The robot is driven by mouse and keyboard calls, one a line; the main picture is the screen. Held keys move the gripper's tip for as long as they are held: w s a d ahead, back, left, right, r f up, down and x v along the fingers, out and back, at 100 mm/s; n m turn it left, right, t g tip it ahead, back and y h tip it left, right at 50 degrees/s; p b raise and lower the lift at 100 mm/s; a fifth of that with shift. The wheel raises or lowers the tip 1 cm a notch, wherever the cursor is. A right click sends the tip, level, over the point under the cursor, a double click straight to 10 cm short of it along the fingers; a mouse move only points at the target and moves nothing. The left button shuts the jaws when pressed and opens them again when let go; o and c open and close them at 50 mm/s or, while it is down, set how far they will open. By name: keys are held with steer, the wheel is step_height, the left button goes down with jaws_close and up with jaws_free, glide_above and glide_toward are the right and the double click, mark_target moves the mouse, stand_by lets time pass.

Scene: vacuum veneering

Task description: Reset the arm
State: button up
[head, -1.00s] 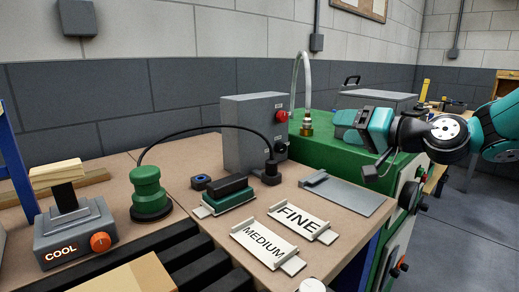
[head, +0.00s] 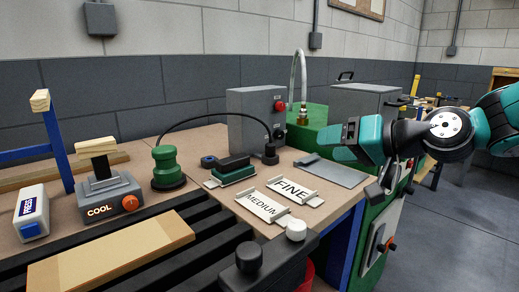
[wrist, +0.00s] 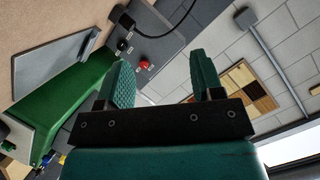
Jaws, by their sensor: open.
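My gripper (head: 338,143) is teal and shows at the right of the head view, held in the air in front of the green machine and pointing left. In the wrist view its two teal fingers (wrist: 160,80) stand apart with nothing between them. My arm reaches in from the right edge of the head view. The gripper touches nothing that I can see.
The workbench (head: 230,148) holds FINE (head: 291,190) and MEDIUM (head: 262,205) plates, a green-and-black block (head: 232,172), a green puck tool (head: 166,168), a COOL box (head: 110,193) and a grey control box (head: 255,115). A green machine (head: 310,130) stands behind my gripper.

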steer(key=s+f+n+g+h, duration=0.3)
steer(key=s+f+g, duration=0.2)
steer(key=s, duration=0.8)
steer(key=s+f+n+g+h, duration=0.2)
steer(key=s+f+g+h, duration=0.15)
steer(key=s, duration=0.95)
step_height(320, 180, up, 16)
steer(key=p, duration=1.7)
steer(key=shift+s+g, duration=0.2)
steer(key=shift+g, duration=0.15)
steer(key=shift+r, duration=0.1)
